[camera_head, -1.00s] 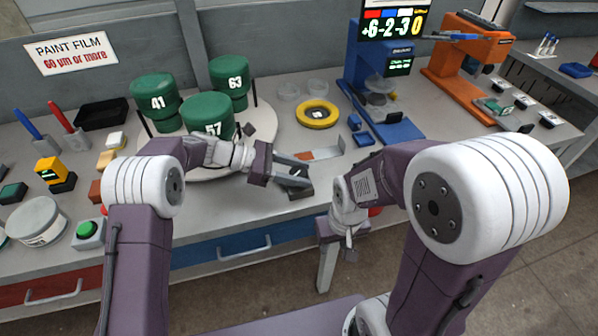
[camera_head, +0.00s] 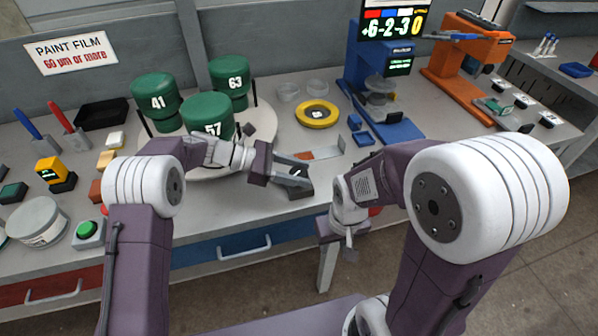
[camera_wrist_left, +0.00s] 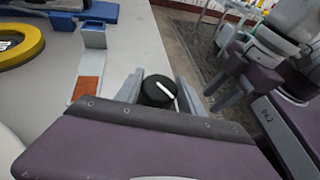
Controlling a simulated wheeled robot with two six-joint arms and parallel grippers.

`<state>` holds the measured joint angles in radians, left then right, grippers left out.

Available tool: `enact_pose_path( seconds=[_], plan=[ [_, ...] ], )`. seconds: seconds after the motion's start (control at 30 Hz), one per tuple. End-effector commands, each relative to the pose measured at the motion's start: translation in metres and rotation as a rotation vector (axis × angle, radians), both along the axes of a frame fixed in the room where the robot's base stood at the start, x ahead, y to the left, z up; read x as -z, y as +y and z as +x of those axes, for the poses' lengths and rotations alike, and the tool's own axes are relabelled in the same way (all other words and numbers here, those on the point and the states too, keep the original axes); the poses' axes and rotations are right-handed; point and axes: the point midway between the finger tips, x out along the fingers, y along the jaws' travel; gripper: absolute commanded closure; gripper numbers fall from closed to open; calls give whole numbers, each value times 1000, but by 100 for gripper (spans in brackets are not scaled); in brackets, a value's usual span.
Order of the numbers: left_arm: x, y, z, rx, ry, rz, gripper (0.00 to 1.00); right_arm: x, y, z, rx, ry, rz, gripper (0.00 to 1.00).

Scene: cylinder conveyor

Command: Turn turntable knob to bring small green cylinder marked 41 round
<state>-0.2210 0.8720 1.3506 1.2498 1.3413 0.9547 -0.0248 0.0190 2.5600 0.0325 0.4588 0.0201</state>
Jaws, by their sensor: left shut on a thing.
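The green cylinder marked 41 (camera_head: 157,101) stands upright at the back left of the pale round turntable (camera_head: 266,122). Green cylinders marked 63 (camera_head: 230,82) and 57 (camera_head: 207,115) stand on it too, 63 at the back right and 57 in front. The black knob with a white line (camera_wrist_left: 158,91) sits between my left gripper's fingers in the left wrist view. My left gripper (camera_head: 299,177) is shut on this knob, near the table's front edge, right of the turntable.
A yellow ring (camera_head: 317,114) and clear dishes lie behind my left gripper. A metal piece with an orange-brown patch (camera_head: 322,154) lies close to its right. A blue stand (camera_head: 385,95) with a display and an orange machine (camera_head: 465,65) stand further right.

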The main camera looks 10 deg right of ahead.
Motion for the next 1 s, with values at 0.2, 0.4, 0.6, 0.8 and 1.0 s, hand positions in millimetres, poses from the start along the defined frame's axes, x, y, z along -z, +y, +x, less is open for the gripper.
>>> enact_pose_path(
  seconds=[0.2, 0.4, 0.6, 0.8, 1.0],
  plan=[
    [4, 1, -1, 3, 4, 7, 95, 1, 0, 0, 0, 0, 0, 64],
    [4, 1, -1, 3, 5, 7, 95, 0, 0, 0, 0, 0, 0, 64],
    [4, 1, -1, 3, 5, 7, 95, 1, 0, 0, 0, 0, 0, 64],
    [3, 1, -1, 3, 4, 6, 33, 1, 0, 0, 0, 0, 0, 64],
    [2, 0, -1, 1, 2, 4, 33, 0, 0, 0, 0, 0, 0, 64]
  ],
)
